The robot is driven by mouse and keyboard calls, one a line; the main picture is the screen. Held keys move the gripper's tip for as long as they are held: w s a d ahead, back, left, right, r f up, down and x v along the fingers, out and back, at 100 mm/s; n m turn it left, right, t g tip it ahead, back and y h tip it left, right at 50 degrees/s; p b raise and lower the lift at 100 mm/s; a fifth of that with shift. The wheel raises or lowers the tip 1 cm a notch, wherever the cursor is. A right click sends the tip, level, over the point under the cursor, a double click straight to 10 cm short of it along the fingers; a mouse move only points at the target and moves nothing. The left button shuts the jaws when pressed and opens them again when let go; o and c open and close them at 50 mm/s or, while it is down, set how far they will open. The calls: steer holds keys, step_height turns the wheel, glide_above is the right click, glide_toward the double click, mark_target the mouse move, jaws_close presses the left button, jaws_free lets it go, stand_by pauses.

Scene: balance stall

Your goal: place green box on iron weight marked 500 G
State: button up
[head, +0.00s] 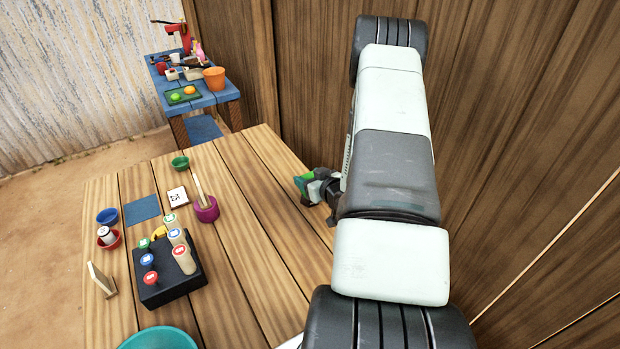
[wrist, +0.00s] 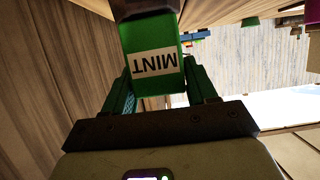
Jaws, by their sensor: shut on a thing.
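My gripper (wrist: 160,78) is shut on a green box (wrist: 138,42) with a white label reading MINT. The wrist picture is upside down, so the label is inverted. A dark grey block (wrist: 148,8) shows at the top edge, directly under the box in the scene. Box and block seem to meet, but I cannot tell if weight rests on it. No 500 G marking is visible. In the head view my gripper (head: 304,183) is small at the table's right edge, partly behind my arm, and the block cannot be made out there.
The wooden table (head: 235,200) has a black block with coloured-top pegs (head: 170,285), a purple cup (head: 207,211), a small green bowl (head: 180,162), a blue mat (head: 142,210) and a teal bowl (head: 158,340). A wooden wall (head: 520,120) stands close on the right.

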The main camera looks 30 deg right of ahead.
steer(key=o, duration=1.1)
steer(key=shift+f, duration=0.1)
steer(key=shift+c, duration=0.2)
steer(key=shift+r, duration=0.2)
steer(key=v, duration=1.2)
